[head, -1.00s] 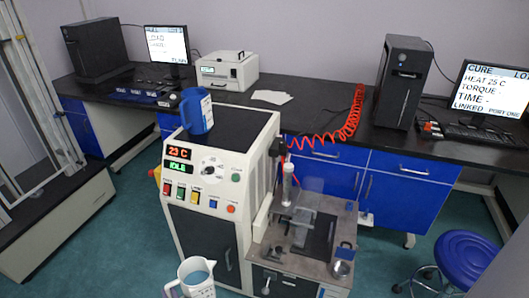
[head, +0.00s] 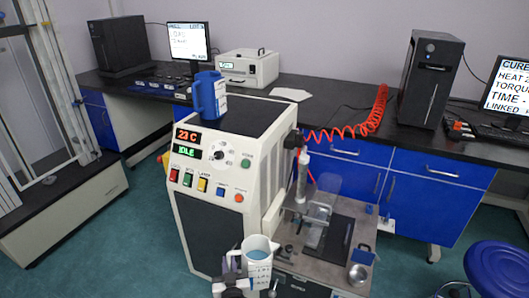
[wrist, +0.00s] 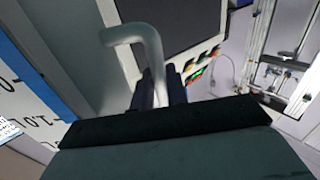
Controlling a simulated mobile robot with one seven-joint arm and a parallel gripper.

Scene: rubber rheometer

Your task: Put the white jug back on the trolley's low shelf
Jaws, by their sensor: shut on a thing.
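The white jug (head: 262,272) is at the bottom of the head view, upright, in front of the machine, with blue showing inside its mouth. My gripper (head: 233,264) is at the jug's left side, on its handle. In the wrist view the pale bent handle (wrist: 152,55) runs down between the dark fingers (wrist: 160,90), which are shut on it. The jug's wall with scale marks (wrist: 30,100) fills the left of that view. The trolley and its low shelf are not recognisable in either view.
The rheometer (head: 225,175) stands just behind the jug, with a blue jug (head: 209,96) on its top. Its steel work table (head: 325,262) is close on the right. A blue stool (head: 500,268) is at far right. Open green floor (head: 120,245) lies to the left.

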